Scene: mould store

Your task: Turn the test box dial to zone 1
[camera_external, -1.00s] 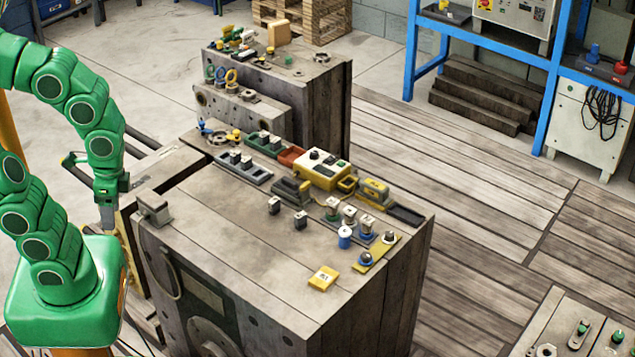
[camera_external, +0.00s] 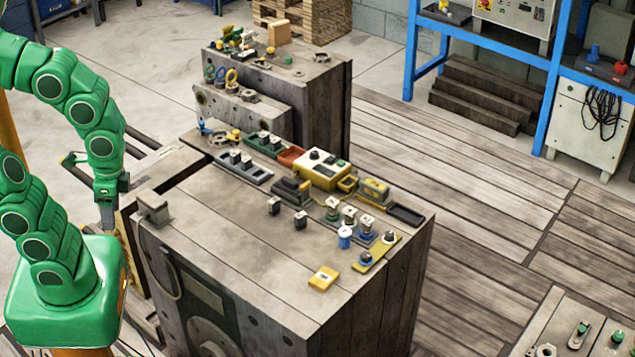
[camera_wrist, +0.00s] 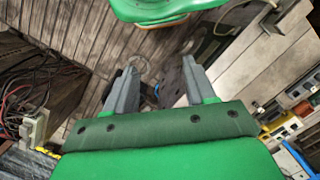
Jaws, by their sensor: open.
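The test box (camera_external: 326,172) is a yellow box with a pale top panel. It sits near the far edge of the large mould block's top in the external view. A small dark round knob (camera_external: 315,155), likely its dial, is on the panel; its pointer and zone marks are too small to read. My gripper (camera_wrist: 160,66) is open and empty in the wrist view, its two grey fingers wide apart. In the external view my arm hangs down left of the block, well away from the box. The fingers are not clear there.
The block top (camera_external: 225,225) is bare at its near left. A yellow tag (camera_external: 323,278) lies near the front edge.

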